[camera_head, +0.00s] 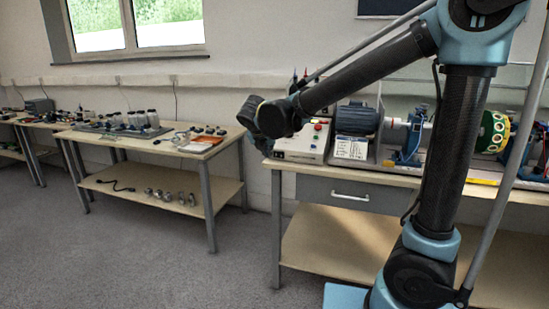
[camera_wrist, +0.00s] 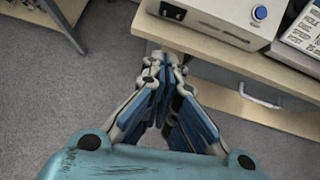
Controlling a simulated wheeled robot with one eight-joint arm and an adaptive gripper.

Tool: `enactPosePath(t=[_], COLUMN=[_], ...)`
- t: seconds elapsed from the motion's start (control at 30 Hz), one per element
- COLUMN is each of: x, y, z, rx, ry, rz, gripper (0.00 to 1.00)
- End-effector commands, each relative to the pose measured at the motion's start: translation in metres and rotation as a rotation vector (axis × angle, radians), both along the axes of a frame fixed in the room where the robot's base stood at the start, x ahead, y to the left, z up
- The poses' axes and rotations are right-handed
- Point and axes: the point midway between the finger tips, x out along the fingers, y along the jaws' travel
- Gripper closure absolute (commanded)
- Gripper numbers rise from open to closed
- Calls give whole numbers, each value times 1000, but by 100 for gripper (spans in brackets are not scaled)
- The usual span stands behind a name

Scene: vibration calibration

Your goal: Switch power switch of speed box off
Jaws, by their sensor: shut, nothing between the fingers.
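The speed box (camera_head: 302,143) is a pale box at the left end of the right-hand workbench, with red and green controls showing on it. In the wrist view the near part of the speed box (camera_wrist: 215,18) shows at the top. A small dark switch-like part (camera_wrist: 172,11) is at its left, probably the power switch; its position is too small to tell. A round blue knob (camera_wrist: 260,12) is at its right. My gripper (camera_wrist: 166,62) is shut and empty, with its fingertips below the box's left part in the picture, apart from the switch.
The right workbench (camera_wrist: 225,62) has a drawer with a handle (camera_head: 350,196). A motor (camera_head: 356,118) and a labelled panel (camera_head: 351,147) stand right of the box. Another table (camera_head: 150,140) with small parts is at the left. Grey floor between is clear.

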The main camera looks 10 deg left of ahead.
Motion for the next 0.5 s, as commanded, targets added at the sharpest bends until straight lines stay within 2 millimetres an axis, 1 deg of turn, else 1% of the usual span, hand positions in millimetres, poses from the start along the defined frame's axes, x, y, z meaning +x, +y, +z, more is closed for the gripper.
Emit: enactPosePath(t=[0.17, 0.5], x=[10, 47], y=[2, 5], z=[-10, -48], rx=[0, 0], ry=[0, -1], rz=[0, 1], gripper=[100, 100])
